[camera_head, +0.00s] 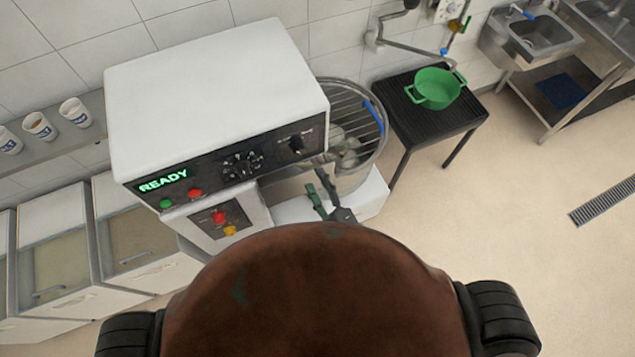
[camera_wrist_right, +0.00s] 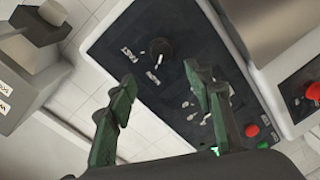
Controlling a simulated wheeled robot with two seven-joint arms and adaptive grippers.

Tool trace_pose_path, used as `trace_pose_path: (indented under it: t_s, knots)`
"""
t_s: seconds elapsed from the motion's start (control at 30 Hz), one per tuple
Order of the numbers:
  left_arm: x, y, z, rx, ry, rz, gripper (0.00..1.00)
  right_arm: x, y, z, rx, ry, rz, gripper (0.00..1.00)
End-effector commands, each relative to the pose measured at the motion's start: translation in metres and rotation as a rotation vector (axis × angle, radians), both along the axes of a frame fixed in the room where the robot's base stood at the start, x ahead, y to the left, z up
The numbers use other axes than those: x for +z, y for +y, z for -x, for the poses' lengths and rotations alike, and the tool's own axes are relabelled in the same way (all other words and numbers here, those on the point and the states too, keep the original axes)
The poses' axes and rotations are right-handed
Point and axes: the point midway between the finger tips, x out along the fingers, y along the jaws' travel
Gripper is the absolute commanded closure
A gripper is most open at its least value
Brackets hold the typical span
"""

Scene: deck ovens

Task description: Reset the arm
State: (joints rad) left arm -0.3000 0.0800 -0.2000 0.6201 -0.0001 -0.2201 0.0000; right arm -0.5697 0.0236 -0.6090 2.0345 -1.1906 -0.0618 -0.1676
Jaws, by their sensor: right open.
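My right gripper (camera_head: 322,193) shows in the head view just above my brown body, in front of the white mixer's lower right side. In the right wrist view its two green fingers (camera_wrist_right: 163,110) are apart with nothing between them. Beyond them is the mixer's dark control panel with a black knob (camera_wrist_right: 160,50) and a red button (camera_wrist_right: 252,130). In the head view the mixer (camera_head: 215,90) has a lit green READY display (camera_head: 162,181). I cannot tell whether the fingers touch the panel. My left gripper is not in view.
The mixer's bowl with its wire guard (camera_head: 352,105) stands right of the panel. A green pot (camera_head: 436,88) sits on a black table (camera_head: 410,125). Cups (camera_head: 40,125) stand on a left shelf above white bins (camera_head: 55,250).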

Motion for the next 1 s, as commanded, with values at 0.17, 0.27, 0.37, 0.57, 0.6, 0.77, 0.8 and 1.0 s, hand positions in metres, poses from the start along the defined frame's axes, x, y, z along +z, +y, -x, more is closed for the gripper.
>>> trace_pose_path:
  t_s: [0.17,0.27,0.37,0.57,0.6,0.77,0.8,1.0]
  knots:
    - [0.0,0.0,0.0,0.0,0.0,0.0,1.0,0.0,0.0,0.0,0.0,0.0,0.0,0.53]
    - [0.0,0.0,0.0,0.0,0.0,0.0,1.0,0.0,0.0,0.0,0.0,0.0,-0.001,0.53]
    - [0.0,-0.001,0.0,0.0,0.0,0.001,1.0,0.0,0.0,0.0,0.0,0.001,-0.001,0.53]
    - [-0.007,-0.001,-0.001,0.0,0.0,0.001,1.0,-0.042,-0.003,-0.003,-0.004,0.062,-0.014,0.53]
    - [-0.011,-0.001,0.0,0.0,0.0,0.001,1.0,-0.062,-0.005,-0.004,-0.007,0.095,-0.023,0.53]
    - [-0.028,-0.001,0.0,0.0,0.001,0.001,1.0,-0.174,-0.023,-0.003,-0.04,0.272,-0.068,0.53]
    - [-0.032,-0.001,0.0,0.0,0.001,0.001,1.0,-0.203,-0.03,-0.001,-0.053,0.319,-0.082,0.53]
    - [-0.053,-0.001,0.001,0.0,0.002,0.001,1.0,-0.342,-0.07,0.023,-0.144,0.553,-0.151,0.53]
